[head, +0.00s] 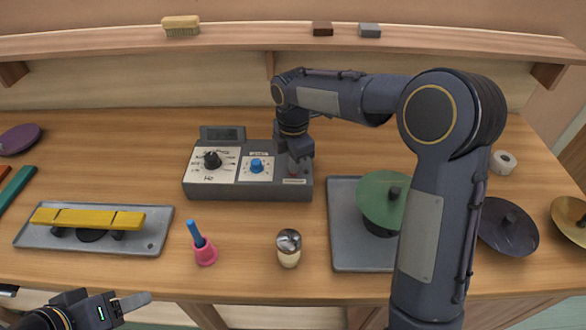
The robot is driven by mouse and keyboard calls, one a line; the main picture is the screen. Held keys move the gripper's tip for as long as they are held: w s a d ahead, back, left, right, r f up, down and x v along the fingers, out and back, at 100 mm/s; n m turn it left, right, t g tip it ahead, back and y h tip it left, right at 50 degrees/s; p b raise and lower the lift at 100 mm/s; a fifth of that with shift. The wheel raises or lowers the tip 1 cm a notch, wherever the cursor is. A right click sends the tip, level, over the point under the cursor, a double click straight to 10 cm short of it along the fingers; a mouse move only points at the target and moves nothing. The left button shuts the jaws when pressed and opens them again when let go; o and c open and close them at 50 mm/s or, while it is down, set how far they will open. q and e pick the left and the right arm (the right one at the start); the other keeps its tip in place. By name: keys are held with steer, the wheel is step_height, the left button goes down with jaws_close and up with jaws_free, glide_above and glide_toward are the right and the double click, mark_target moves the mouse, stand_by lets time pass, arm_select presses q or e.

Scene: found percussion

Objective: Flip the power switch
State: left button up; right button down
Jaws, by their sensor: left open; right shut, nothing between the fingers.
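A dark grey control box (250,192) stands at the middle of the bench. It has a black knob (212,160) on its left panel, a blue knob (256,165) on its middle panel, and a small display (222,133) at its back. My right gripper (299,168) is shut and empty, pointing down over the right end of the box. It covers most of that end; a small reddish part shows by the fingertips, and I cannot tell whether they touch it. The power switch cannot be made out clearly. My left gripper (132,302) is open at the lower left, away from the box.
A yellow bar instrument (88,218) on a tray, a pink bell with blue handle (205,252) and a shaker (289,248) stand in front. A green cymbal (380,205) sits right, partly behind my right arm. A shelf (230,40) runs along the back.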

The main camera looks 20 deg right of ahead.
steer(key=shift+f, duration=0.2)
steer(key=shift+r, duration=0.15)
step_height(320, 180, up, 7)
steer(key=p, duration=0.6)
stand_by(0.3)
